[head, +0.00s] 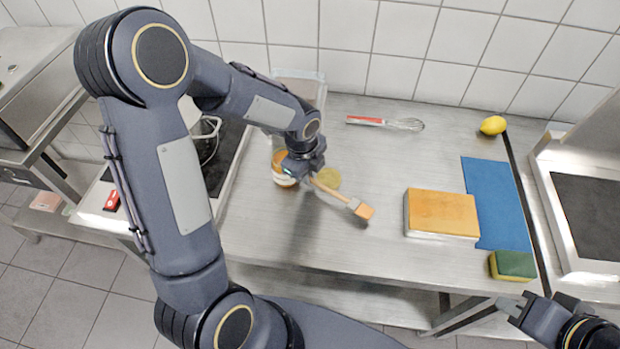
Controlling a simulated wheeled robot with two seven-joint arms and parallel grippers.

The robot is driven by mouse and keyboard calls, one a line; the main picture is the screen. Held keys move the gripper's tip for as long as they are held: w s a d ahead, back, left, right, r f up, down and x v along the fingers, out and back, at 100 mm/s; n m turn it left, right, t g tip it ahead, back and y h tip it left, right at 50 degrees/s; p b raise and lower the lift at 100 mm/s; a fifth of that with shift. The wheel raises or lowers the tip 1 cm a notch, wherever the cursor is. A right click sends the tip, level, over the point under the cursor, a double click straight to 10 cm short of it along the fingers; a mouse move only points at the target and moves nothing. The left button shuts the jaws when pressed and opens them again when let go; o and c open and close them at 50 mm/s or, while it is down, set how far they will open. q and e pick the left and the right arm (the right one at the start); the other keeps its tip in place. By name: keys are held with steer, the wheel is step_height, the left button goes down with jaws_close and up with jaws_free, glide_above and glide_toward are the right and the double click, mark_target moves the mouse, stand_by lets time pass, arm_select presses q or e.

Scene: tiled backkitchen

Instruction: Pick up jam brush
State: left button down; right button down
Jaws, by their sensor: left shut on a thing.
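The jam brush (344,200) has a pale wooden handle and an orange-tan tip. My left gripper (309,176) is shut on its handle end, above the steel counter. The brush slants down to the right, with its tip toward the front of the counter; whether the tip touches the counter I cannot tell. My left gripper hides the handle's end. My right gripper (538,303) is at the lower right, in front of the counter, apart from the brush, and looks open and empty.
The middle counter is clear.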

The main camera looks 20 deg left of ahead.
arm_select(q)
steer(key=s+d+r+b, duration=0.1)
steer(key=s+d+r, duration=0.6)
steer(key=s+r, duration=0.3)
steer(key=shift+s+d+r, duration=0.15)
steer(key=shift+s, duration=0.85)
